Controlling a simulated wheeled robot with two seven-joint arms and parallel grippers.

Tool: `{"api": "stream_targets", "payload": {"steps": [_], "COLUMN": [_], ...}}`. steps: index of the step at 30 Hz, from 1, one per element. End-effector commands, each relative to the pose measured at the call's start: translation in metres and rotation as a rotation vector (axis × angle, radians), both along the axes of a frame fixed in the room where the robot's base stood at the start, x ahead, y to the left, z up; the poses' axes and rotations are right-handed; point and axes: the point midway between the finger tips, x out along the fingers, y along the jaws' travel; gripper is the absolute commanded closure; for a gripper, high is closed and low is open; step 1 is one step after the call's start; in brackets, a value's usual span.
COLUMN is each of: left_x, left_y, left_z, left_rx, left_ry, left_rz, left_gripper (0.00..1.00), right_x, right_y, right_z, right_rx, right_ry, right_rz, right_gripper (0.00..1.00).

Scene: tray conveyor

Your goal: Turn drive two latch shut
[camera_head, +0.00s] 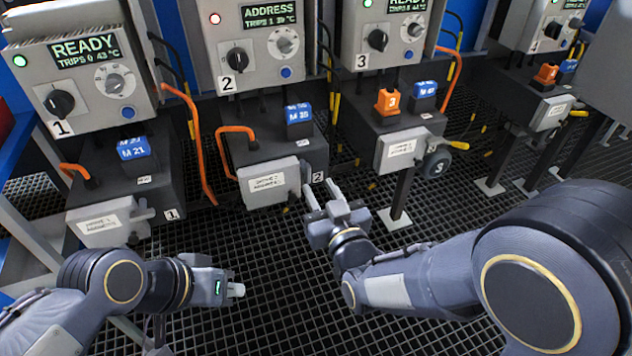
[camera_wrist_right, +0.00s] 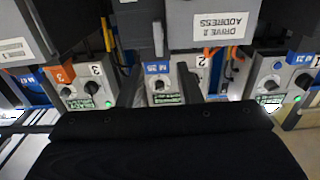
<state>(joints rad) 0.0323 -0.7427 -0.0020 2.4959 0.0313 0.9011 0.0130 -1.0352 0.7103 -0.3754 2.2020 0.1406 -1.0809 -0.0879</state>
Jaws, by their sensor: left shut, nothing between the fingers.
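Drive two's controller (camera_head: 252,45) shows the number 2, a red light and the word ADDRESS on its screen. Below it, drive two's pale cover (camera_head: 273,184) is closed against the dark drive body. A small grey latch piece (camera_head: 306,171) shows at the cover's right end; its exact angle is hard to tell. My right gripper (camera_head: 324,188) is open and empty, its fingers pointing up at the cover's right end, close to the latch. Contact cannot be told. The cover's label also shows upside down in the right wrist view (camera_wrist_right: 222,24). My left gripper (camera_head: 238,290) is shut and empty, low at left.
Drive one's cover (camera_head: 108,222) stands left. Orange cables (camera_head: 236,129) loop near drive two. The dark grid floor (camera_head: 275,255) is open in front.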

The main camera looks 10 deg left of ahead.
Motion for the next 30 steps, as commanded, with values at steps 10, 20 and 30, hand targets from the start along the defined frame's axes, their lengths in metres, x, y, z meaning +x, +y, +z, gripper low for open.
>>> {"api": "stream_targets", "payload": {"steps": [10,20,30], "left_x": [0.000,0.000,0.000], "left_y": [0.000,0.000,0.000], "left_z": [-0.009,-0.009,-0.009], "left_rx": [0.000,0.000,0.000], "left_ry": [0.000,0.001,0.001], "left_rz": [0.000,0.000,0.000], "left_gripper": [1.00,1.00,1.00], "right_x": [0.042,0.047,0.047], "right_y": [0.028,0.031,0.031], "right_z": [-0.001,0.000,0.000], "right_rx": [-0.001,-0.002,-0.002], "right_ry": [0.002,0.002,0.002], "right_rz": [0.000,0.000,0.000], "right_gripper": [0.68,0.68,1.00]}}
